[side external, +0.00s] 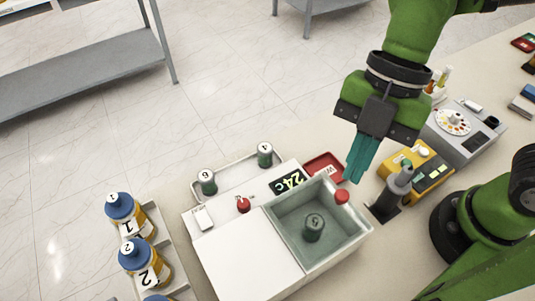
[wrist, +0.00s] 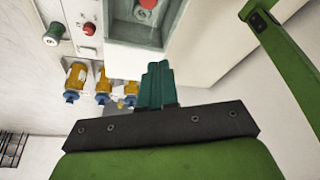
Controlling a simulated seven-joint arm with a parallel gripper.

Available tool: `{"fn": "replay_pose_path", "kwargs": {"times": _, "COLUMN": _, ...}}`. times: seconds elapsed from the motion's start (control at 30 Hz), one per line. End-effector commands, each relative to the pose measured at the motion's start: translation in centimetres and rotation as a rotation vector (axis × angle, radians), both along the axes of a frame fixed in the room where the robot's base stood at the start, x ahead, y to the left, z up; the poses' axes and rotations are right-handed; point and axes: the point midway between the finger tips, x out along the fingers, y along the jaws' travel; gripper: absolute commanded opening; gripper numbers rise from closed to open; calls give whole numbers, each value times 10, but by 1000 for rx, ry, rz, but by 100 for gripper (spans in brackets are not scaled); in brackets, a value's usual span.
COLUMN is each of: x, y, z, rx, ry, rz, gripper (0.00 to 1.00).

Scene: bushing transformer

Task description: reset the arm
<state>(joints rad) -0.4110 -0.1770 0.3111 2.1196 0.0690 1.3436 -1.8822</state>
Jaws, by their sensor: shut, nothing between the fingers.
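My gripper (side external: 361,158) is shut, with its teal fingers together and nothing between them. In the side external view it hangs above the table, by the back right corner of the white bath unit (side external: 240,262). In the wrist view the shut fingers (wrist: 156,84) point toward the unit's basin wall. The basin (side external: 285,218) is open and a dark green bushing (side external: 313,228) stands inside it. A red knob (side external: 342,196) shows at the basin's right edge, below the fingertips.
A tray with two green-grey bushings (side external: 265,154) stands behind the unit. Yellow bottles with blue caps (side external: 120,212) stand at left. A red tray (side external: 323,167), a yellow device (side external: 428,170) and a grey instrument (side external: 465,130) lie near my gripper.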

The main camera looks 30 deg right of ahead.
Motion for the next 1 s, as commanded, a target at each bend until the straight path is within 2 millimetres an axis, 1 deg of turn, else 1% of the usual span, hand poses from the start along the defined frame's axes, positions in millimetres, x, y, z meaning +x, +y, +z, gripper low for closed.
{"fn": "replay_pose_path", "kwargs": {"times": 0.03, "x": 1, "y": -1, "z": 4, "rx": 1, "ry": -2, "rz": -1, "gripper": 0}}
{"fn": "replay_pose_path", "kwargs": {"times": 0.17, "x": 3, "y": -2, "z": 8, "rx": -9, "ry": 14, "rz": -63, "gripper": 0}}
{"fn": "replay_pose_path", "kwargs": {"times": 0.27, "x": 7, "y": -4, "z": 4, "rx": -34, "ry": 41, "rz": -214, "gripper": 0}}
{"fn": "replay_pose_path", "kwargs": {"times": 0.37, "x": 16, "y": -16, "z": -1, "rx": -61, "ry": 66, "rz": -471, "gripper": 0}}
{"fn": "replay_pose_path", "kwargs": {"times": 0.4, "x": 22, "y": -24, "z": -3, "rx": -65, "ry": 75, "rz": -595, "gripper": 0}}
{"fn": "replay_pose_path", "kwargs": {"times": 0.47, "x": 32, "y": -38, "z": -3, "rx": -60, "ry": 85, "rz": -791, "gripper": 0}}
{"fn": "replay_pose_path", "kwargs": {"times": 0.5, "x": 38, "y": -48, "z": -2, "rx": -50, "ry": 93, "rz": -924, "gripper": 0}}
{"fn": "replay_pose_path", "kwargs": {"times": 0.57, "x": 48, "y": -66, "z": -1, "rx": -24, "ry": 106, "rz": -1128, "gripper": 0}}
{"fn": "replay_pose_path", "kwargs": {"times": 0.6, "x": 54, "y": -78, "z": 0, "rx": 0, "ry": 118, "rz": -1267, "gripper": 0}}
{"fn": "replay_pose_path", "kwargs": {"times": 0.67, "x": 61, "y": -99, "z": 2, "rx": 49, "ry": 138, "rz": -1475, "gripper": 0}}
{"fn": "replay_pose_path", "kwargs": {"times": 0.7, "x": 66, "y": -113, "z": 4, "rx": 89, "ry": 154, "rz": -1611, "gripper": 0}}
{"fn": "replay_pose_path", "kwargs": {"times": 0.77, "x": 71, "y": -136, "z": 7, "rx": 161, "ry": 179, "rz": -1806, "gripper": 0}}
{"fn": "replay_pose_path", "kwargs": {"times": 0.8, "x": 73, "y": -151, "z": 9, "rx": 212, "ry": 197, "rz": -1926, "gripper": 0}}
{"fn": "replay_pose_path", "kwargs": {"times": 0.9, "x": 74, "y": -188, "z": 15, "rx": 358, "ry": 229, "rz": -2174, "gripper": 0}}
{"fn": "replay_pose_path", "kwargs": {"times": 1.0, "x": 70, "y": -210, "z": 20, "rx": 439, "ry": 222, "rz": -2261, "gripper": 0}}
